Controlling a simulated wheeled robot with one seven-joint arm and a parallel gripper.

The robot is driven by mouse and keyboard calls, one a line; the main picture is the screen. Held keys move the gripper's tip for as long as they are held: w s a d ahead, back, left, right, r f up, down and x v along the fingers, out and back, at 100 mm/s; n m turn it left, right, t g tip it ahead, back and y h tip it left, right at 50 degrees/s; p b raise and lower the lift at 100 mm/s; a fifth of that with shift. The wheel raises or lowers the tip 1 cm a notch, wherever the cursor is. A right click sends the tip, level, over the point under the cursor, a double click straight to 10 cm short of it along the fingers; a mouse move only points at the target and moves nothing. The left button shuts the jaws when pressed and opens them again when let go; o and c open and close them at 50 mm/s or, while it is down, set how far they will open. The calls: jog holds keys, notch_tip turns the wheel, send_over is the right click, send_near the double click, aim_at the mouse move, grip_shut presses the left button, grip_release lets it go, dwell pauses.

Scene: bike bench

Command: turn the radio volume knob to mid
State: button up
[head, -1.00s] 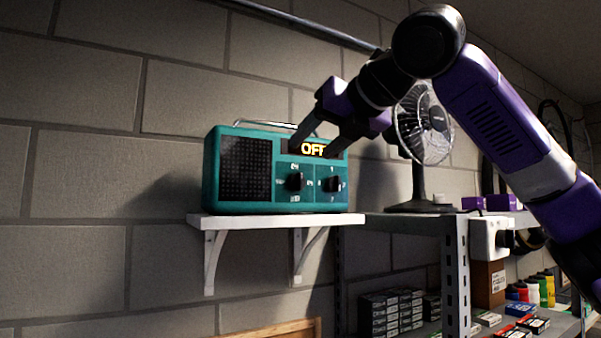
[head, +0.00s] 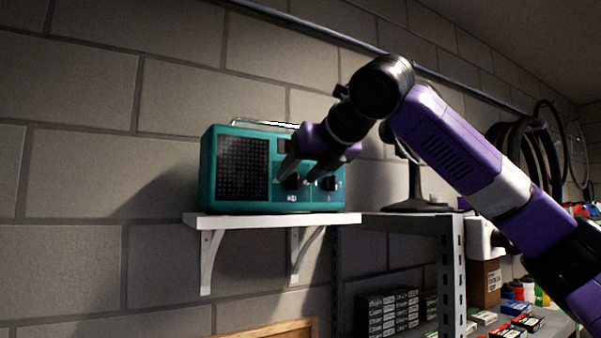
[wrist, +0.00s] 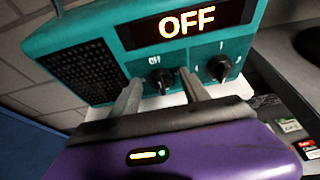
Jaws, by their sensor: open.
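The teal radio (head: 208,175) stands on a white wall shelf. Its display (wrist: 187,24) reads OFF in orange in the wrist view. Two black knobs sit side by side below the display: a left knob (wrist: 160,81) and a right knob (wrist: 219,67). Small white marks surround both; I cannot read which is the volume knob. My gripper (head: 297,178) is open in front of the radio. In the wrist view, its fingertips (wrist: 159,80) lie on either side of the left knob, the right finger between the two knobs. I cannot tell whether they touch it.
The white shelf (head: 250,220) ends just right of the radio. A metal rack (head: 453,270) with small boxes (head: 392,310) stands to the right. A fan's stand (head: 414,190) is behind my arm. The wall left of the radio is clear.

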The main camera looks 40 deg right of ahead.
grip_shut()
dwell(0.4)
